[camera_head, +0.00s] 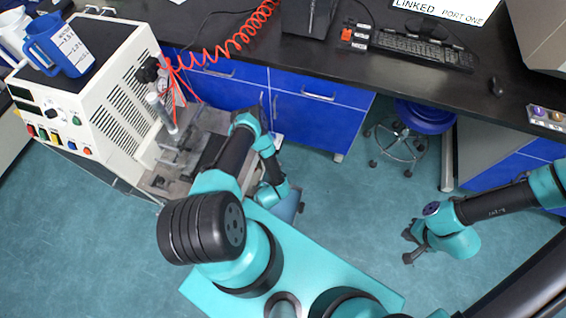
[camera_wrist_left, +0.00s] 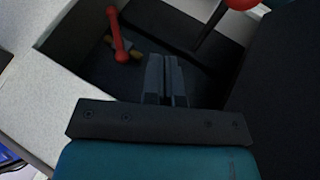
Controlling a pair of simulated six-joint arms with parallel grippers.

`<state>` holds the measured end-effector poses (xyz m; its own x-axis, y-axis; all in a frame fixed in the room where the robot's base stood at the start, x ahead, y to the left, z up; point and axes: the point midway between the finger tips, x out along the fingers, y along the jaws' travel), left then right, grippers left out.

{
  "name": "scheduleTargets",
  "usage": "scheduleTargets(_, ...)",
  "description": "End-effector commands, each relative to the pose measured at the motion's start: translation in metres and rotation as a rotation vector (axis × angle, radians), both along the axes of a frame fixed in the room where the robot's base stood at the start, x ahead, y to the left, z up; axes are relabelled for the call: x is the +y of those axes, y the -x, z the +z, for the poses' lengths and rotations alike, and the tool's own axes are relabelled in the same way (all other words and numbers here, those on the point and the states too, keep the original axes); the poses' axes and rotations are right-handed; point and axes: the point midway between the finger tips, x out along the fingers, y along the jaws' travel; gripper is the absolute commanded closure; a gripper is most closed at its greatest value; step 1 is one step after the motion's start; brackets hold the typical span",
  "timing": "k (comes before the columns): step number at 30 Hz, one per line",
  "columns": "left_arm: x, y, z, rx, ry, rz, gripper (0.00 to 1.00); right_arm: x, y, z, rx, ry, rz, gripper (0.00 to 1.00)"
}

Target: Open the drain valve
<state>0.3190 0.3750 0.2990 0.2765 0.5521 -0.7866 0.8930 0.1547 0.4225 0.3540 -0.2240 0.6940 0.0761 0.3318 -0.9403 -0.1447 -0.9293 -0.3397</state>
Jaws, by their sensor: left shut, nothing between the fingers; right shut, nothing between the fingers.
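In the left wrist view, a red lever handle (camera_wrist_left: 117,36) sits on a small brass-yellow fitting (camera_wrist_left: 134,55) inside a dark recess, and looks like the drain valve. My left gripper (camera_wrist_left: 165,60) is shut and empty, with its fingertips to the right of and a little below the red handle, apart from it in the picture. The valve cannot be made out in the head view, where my left arm covers part of the machine's front. My right gripper (camera_head: 408,247) is shut and empty over open floor, far from the machine.
A white machine (camera_head: 118,95) with a blue jug (camera_head: 58,45) on top stands at left. A red-knobbed lever (camera_wrist_left: 240,4) rises right of my left fingers. A pale panel (camera_wrist_left: 55,85) borders the recess. A black bench (camera_head: 330,60) with blue cabinets runs behind; a blue stool (camera_head: 425,115) stands underneath.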

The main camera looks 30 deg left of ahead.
Motion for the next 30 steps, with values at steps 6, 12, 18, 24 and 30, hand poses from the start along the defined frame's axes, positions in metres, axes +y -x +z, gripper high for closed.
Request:
scheduleTargets(6,-0.004,-0.026,0.024,0.026,0.05,-0.116,1.0,0.0,0.0,0.0,0.0,0.0,0.0,1.0)
scheduleTargets(12,-0.01,-0.046,0.047,0.053,0.093,-0.227,1.0,0.0,0.0,0.0,0.0,0.0,0.0,1.0)
scheduleTargets(18,-0.019,-0.063,0.071,0.077,0.132,-0.338,1.0,0.0,0.0,0.0,0.0,0.0,0.0,1.0)
scheduleTargets(24,-0.028,-0.078,0.097,0.102,0.167,-0.453,1.0,0.0,0.0,0.0,0.0,0.0,0.0,1.0)
scheduleTargets(30,-0.039,-0.089,0.124,0.128,0.2,-0.569,1.0,0.0,0.0,0.0,0.0,0.0,0.0,1.0)
